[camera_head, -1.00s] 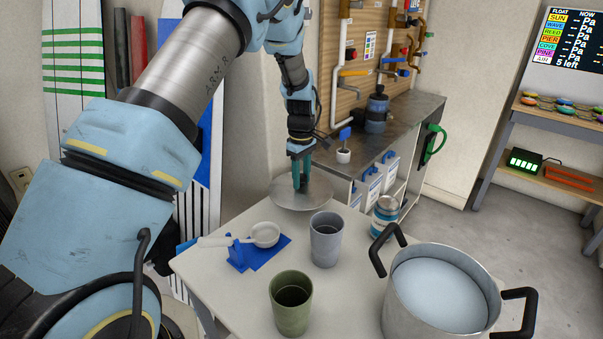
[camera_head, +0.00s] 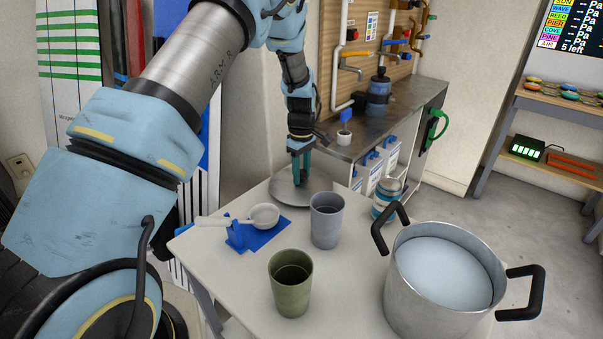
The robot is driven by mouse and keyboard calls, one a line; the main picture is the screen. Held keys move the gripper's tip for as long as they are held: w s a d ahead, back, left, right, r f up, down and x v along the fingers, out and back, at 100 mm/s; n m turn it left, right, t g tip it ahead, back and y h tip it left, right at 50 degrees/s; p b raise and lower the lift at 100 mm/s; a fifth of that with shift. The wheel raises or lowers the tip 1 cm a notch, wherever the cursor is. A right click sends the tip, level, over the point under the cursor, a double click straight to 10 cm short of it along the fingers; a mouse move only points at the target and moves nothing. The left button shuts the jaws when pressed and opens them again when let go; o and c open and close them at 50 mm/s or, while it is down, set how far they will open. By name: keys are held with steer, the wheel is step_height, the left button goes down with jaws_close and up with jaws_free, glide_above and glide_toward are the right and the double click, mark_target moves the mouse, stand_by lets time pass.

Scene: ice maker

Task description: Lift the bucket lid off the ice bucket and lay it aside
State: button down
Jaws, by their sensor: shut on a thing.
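The bucket lid (camera_head: 316,184) is a round grey metal disc at the far end of the white table, flat and level. My gripper (camera_head: 299,178) points down over its middle and is shut on it, seemingly at its handle, which the fingers hide. I cannot tell whether the lid touches the table top. The ice bucket (camera_head: 398,318) is the large metal pot with black side handles at the front right. It stands uncovered, with a pale, smooth surface inside.
The table's front middle is bare.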

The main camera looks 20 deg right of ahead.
steer(key=shift+f+b, duration=0.3)
steer(key=shift+f, duration=0.3)
steer(key=shift+c, duration=1.9)
jaws_free()
steer(key=shift+r, duration=0.1)
step_height(320, 180, up, 11)
steer(key=shift+f+b, duration=0.2)
steer(key=shift+b, duration=0.8)
